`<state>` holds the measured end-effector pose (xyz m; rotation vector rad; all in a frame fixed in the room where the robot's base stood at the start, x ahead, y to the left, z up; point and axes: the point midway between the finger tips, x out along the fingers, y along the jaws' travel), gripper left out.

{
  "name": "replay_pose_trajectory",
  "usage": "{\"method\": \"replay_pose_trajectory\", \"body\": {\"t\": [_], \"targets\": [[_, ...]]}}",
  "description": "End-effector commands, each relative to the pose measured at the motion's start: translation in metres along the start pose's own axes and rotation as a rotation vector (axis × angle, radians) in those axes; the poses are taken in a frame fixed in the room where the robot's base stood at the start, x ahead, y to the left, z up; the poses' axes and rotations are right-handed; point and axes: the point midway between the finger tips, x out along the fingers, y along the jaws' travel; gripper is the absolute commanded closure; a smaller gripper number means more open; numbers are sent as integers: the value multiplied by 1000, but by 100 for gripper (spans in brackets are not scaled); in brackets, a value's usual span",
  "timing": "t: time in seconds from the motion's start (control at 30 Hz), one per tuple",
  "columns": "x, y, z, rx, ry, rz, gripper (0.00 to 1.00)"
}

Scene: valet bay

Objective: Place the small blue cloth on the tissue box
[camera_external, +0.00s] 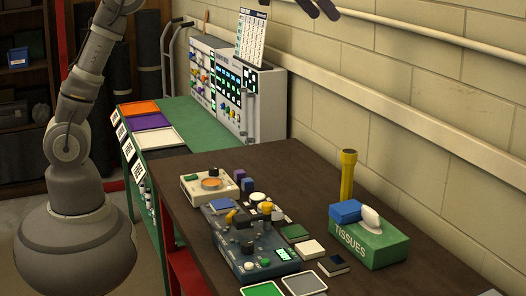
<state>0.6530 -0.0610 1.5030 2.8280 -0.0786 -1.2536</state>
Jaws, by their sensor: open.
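The tissue box (372,248) is green with white "TISSUES" lettering and stands on the dark brown table, near the wall. A white tissue (370,217) sticks up from its top. A small blue folded piece, which looks like the blue cloth (345,211), rests on the left part of the box's top, beside the tissue. My gripper (319,8) shows only as dark fingers at the top edge, well above and apart from the box and cloth. It is open, and nothing shows between the fingers. The rest of it is cut off by the frame.
A yellow flashlight-like cylinder (347,175) stands upright behind the box. A dark device with knobs (255,245), a beige unit (208,187) and several small folded pieces crowd the table's left side. A green bench (187,121) with coloured trays lies beyond. A rail runs along the wall.

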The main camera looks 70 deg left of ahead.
Motion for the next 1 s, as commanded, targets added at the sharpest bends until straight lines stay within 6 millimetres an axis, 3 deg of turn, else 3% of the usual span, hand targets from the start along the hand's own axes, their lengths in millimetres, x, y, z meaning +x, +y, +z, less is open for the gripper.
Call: {"method": "replay_pose_trajectory", "body": {"t": [0.03, 0.1, 0.2, 0.3, 0.4, 0.5, 0.77, 0.87, 1.0], "targets": [[-54, -9, -8, 2, 98, -3, 1], [-120, -20, -11, 10, 229, -10, 1], [-197, -32, -4, 21, 391, -26, 1], [-251, -39, 9, 31, 507, -42, 1], [-282, -42, 18, 38, 577, -52, 1], [-293, -44, 23, 41, 604, -56, 1], [-294, -44, 23, 42, 606, -57, 1], [-288, -44, 29, 41, 606, -56, 1], [-262, -46, 51, 41, 605, -56, 1]]}}
